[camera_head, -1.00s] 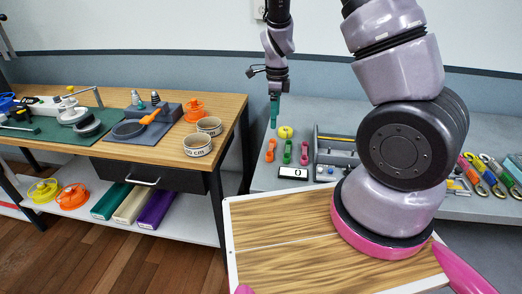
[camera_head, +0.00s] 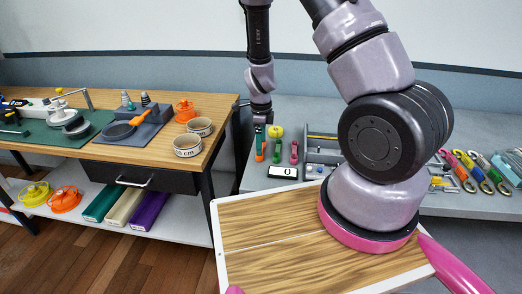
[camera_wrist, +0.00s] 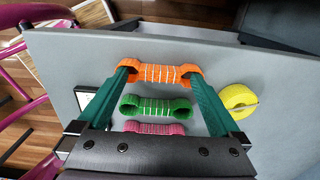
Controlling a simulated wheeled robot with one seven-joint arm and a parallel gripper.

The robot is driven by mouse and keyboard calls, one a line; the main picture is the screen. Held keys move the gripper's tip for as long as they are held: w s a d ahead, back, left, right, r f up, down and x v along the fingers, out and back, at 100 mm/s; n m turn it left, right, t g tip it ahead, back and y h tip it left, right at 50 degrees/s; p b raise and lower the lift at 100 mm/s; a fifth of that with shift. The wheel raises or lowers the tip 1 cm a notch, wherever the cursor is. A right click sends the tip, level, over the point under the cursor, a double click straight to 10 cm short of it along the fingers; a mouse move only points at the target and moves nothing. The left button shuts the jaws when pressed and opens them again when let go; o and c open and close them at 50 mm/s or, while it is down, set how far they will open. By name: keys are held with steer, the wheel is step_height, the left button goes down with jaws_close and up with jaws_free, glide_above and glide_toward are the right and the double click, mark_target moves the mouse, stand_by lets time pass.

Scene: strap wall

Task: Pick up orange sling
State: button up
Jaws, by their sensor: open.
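The orange sling (camera_wrist: 160,72) lies on the grey bench and looks like a short webbing band with looped ends. My gripper (camera_wrist: 159,75) is open, its two teal fingers reaching down on either side of the sling near its two ends. I cannot tell whether they touch it. In the head view my gripper (camera_head: 262,138) is over the bench's left end, and the orange sling (camera_head: 259,149) is partly hidden by it. A green sling (camera_wrist: 155,107) and a pink sling (camera_wrist: 155,128) lie beside the orange one, between the fingers in the wrist view.
A yellow roll (camera_wrist: 238,96) lies just beyond the right finger. A small display plate (camera_head: 283,172) marked 0 lies in front of the slings. A grey tray (camera_head: 320,170) with small parts is to their right, and several coloured carabiners (camera_head: 468,170) lie farther right.

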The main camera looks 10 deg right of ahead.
steer(key=shift+f, duration=0.3)
steer(key=c, duration=1.2)
steer(key=shift+r, duration=0.1)
